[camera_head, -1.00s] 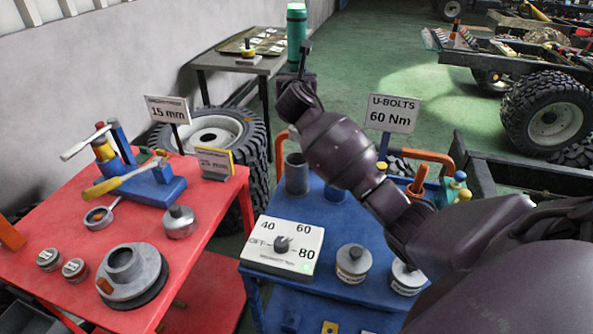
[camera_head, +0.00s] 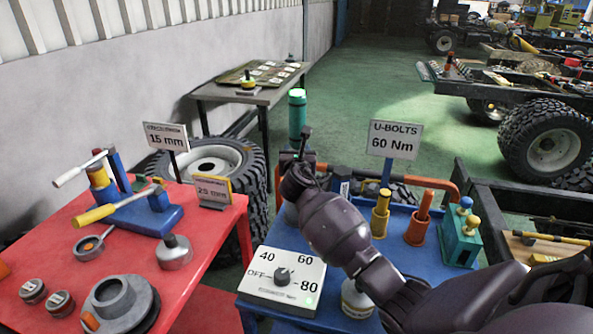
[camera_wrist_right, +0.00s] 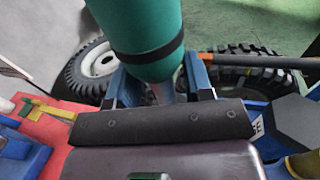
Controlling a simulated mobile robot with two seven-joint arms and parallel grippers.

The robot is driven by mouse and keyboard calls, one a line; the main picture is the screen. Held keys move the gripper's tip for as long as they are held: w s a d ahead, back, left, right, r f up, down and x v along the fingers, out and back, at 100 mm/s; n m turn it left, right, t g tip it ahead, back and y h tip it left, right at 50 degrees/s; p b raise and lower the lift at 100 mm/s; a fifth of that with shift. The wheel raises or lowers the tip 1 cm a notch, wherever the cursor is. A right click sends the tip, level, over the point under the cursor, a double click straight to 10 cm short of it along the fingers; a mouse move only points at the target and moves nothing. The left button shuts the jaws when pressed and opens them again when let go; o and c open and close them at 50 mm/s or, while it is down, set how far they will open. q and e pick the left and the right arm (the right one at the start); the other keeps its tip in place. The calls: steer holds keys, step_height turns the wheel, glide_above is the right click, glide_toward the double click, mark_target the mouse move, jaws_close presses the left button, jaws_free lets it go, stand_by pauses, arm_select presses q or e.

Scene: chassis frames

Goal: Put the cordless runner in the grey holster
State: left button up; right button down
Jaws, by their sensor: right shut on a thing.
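The cordless runner (camera_head: 297,115), a green cylinder with a dark band, stands roughly upright in my right gripper (camera_head: 303,152), above the far left part of the blue cart. In the right wrist view, the runner (camera_wrist_right: 147,30) rises above the blue fingers of the right gripper (camera_wrist_right: 163,88), which are shut on its narrower lower part. The grey holster (camera_head: 290,213) is on the blue cart, mostly hidden behind my right arm. The runner is apart from it and higher in the picture. My left gripper is not in view.
The blue cart also holds a yellow holder (camera_head: 381,220), an orange holder (camera_head: 417,228), a green block (camera_head: 460,238) and a white dial box (camera_head: 281,280). A 60 Nm sign (camera_head: 395,139) stands behind. The red cart (camera_head: 215,240) is on the left.

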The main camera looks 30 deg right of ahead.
step_height(320, 180, down, 4)
steer(key=shift+f+b, duration=0.1)
steer(key=shift+b, duration=0.55)
steer(key=shift+f, duration=0.5)
steer(key=c, duration=1)
jaws_free()
steer(key=shift+f, duration=0.25)
steer(key=o, duration=0.5)
